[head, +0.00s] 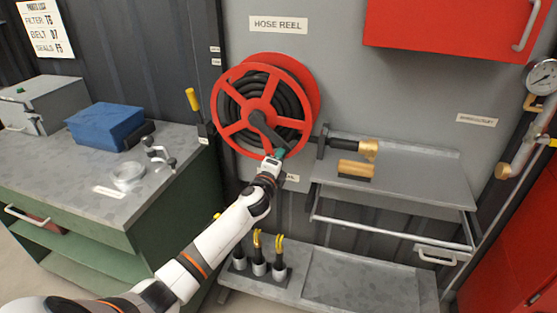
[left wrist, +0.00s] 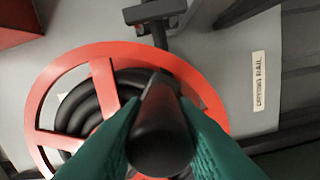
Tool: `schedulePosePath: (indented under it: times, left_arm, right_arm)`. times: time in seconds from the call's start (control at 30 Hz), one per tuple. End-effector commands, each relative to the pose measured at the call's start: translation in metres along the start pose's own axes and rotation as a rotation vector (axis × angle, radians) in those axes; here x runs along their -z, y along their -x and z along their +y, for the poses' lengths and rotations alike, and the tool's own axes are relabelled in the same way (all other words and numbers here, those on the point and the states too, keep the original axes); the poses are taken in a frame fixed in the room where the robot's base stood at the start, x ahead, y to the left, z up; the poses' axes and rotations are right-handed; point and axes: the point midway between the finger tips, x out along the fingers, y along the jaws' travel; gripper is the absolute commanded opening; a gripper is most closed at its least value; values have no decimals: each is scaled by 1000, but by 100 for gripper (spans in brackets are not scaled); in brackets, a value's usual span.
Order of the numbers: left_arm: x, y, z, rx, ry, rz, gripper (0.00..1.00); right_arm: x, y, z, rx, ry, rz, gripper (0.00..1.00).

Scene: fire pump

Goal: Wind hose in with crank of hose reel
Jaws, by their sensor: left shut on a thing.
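The red hose reel (head: 229,88) is mounted on the grey wall under the HOSE REEL label, with black hose (head: 288,98) wound inside it. Its dark crank (head: 262,124) runs from the hub down and to the right. My left gripper (head: 277,154) is at the crank's lower end, at the reel's lower rim. In the left wrist view the green fingers (left wrist: 160,145) are shut on the black crank handle (left wrist: 162,125), with the red reel (left wrist: 190,75) behind. The handle hides part of the reel there. My right gripper is not in view.
A brass hose nozzle (head: 367,149) lies right of the reel by a grey shelf (head: 425,180). A green workbench (head: 95,195) with a blue box (head: 104,126) stands left. A low rack with yellow-tipped tools (head: 258,255) is below. A red cabinet (head: 440,25) hangs upper right.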

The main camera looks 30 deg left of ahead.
Motion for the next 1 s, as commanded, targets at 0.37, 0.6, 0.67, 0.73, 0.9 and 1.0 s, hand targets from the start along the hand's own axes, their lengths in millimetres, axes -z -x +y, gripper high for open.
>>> schedulePosePath:
  times: [0.37,0.6,0.67,0.73,0.9,1.0]
  left_arm:
    - [0,0,-2,4,-2,0,47]
    - [0,9,-3,3,-2,0,47]
    - [0,17,-3,3,-3,-1,47]
    - [0,29,-3,4,-3,-1,47]
    - [-1,64,-5,4,-4,-2,47]
    - [0,83,-5,6,-3,-1,47]
  right_arm:
    - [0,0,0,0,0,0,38]
    - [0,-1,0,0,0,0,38]
    - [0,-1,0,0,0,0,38]
    - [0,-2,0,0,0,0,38]
    - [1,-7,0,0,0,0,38]
    - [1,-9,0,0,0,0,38]
